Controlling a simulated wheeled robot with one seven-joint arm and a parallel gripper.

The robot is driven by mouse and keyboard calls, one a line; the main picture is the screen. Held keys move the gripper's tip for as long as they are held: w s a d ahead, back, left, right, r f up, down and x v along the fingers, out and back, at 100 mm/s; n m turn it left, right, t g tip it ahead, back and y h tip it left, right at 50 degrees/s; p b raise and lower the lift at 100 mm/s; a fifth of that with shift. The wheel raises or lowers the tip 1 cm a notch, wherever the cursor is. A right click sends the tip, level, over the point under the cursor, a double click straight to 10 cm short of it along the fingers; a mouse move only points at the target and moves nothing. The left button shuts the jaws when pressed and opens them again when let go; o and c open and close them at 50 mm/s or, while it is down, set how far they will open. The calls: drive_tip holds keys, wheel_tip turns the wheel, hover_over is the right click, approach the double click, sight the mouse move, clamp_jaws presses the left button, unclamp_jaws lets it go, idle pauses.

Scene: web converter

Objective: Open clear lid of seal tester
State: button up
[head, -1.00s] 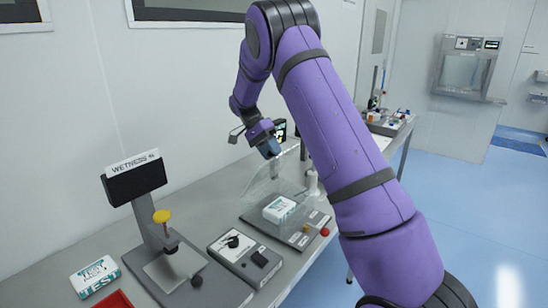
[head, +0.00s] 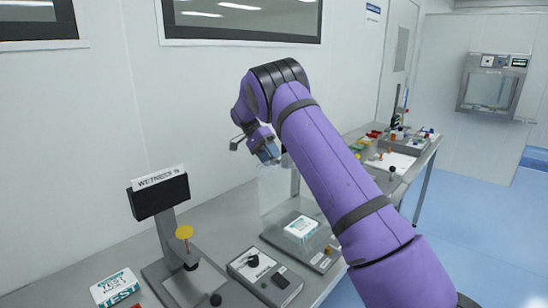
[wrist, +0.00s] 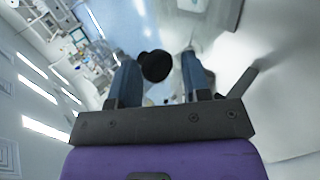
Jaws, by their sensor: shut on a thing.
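The seal tester (head: 325,262) is a grey box on the bench, right of centre in the head view. Its clear lid (head: 275,190) stands raised, close to upright, at the tester's back. A white TEST pack (head: 302,227) lies on the tester's base under the lid. My gripper (head: 268,157) is at the lid's top edge, shut on the lid's handle. In the wrist view, a round black knob (wrist: 155,66) shows between the two blue fingers of my gripper (wrist: 157,75). The clear lid is hard to make out there.
Left of the tester are a grey control box (head: 265,277) with a black knob, a wetness tester (head: 160,195) with a yellow disc, and another TEST pack (head: 115,288). A second bench area (head: 395,160) with small parts is behind. The wall is close behind the lid.

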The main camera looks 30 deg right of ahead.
drive_tip(key=shift+a+f, duration=0.15)
drive_tip(key=shift+f, duration=0.35)
drive_tip(key=shift+a+f, duration=0.15)
drive_tip(key=shift+f, duration=0.35)
drive_tip(key=o, duration=1.2)
drive_tip(key=shift+w, duration=0.15)
drive_tip(key=shift+c, duration=0.2)
drive_tip(key=shift+r, duration=0.4)
drive_tip(key=shift+c, duration=0.5)
drive_tip(key=s+a+r, duration=0.1)
drive_tip(key=s+r, duration=0.1)
drive_tip(key=s, duration=0.6)
drive_tip(key=s+a+r, duration=0.1)
drive_tip(key=s+r, duration=0.2)
drive_tip(key=s, duration=0.4)
drive_tip(key=shift+s+a, duration=0.25)
drive_tip(key=shift+s, duration=0.15)
